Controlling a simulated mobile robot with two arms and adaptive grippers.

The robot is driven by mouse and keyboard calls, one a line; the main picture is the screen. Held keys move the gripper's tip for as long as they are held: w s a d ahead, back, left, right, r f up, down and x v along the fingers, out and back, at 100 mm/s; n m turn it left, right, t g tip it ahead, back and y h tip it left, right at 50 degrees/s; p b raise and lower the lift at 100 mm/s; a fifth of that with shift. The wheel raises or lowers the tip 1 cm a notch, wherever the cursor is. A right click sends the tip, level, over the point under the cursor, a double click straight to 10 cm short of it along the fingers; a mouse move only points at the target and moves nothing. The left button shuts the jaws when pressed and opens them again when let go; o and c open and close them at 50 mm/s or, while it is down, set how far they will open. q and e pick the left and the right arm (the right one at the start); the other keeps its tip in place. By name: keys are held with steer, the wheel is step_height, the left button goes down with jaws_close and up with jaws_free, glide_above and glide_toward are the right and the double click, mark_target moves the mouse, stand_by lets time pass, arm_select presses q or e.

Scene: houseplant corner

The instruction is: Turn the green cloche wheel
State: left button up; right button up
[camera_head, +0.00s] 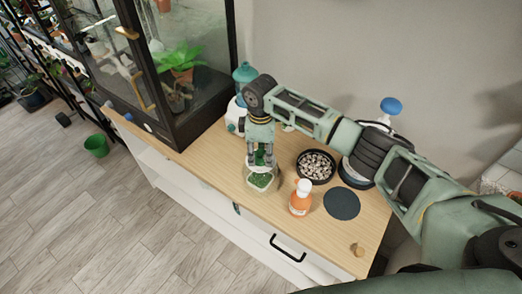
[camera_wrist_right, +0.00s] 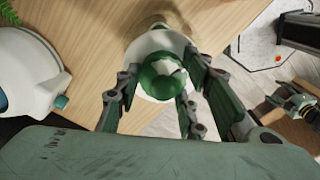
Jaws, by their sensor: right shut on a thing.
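The green cloche wheel (camera_wrist_right: 160,78) is a round dark-green knob with a pale centre, seen from above in the right wrist view. It sits on top of a small clear cloche (camera_head: 262,183) with green contents, which stands near the front edge of the wooden cabinet top. My right gripper (camera_head: 260,160) points down over the cloche and is shut on the wheel, with its fingers (camera_wrist_right: 165,88) around the rim. The fingers hide part of the wheel in the head view.
An orange bottle (camera_head: 300,200), a bowl of pebbles (camera_head: 316,166) and a dark round mat (camera_head: 342,203) are right of the cloche. A white appliance (camera_head: 236,114) stands behind it. A glass cabinet (camera_head: 190,75) is on the left, with a green bucket (camera_head: 97,146) on the floor.

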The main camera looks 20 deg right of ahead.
steer(key=shift+a+n, duration=0.1)
steer(key=shift+n, duration=1)
steer(key=o, duration=1.1)
steer(key=shift+w, duration=0.1)
steer(key=shift+r, duration=0.15)
step_height(320, 180, up, 12)
steer(key=shift+f, duration=0.2)
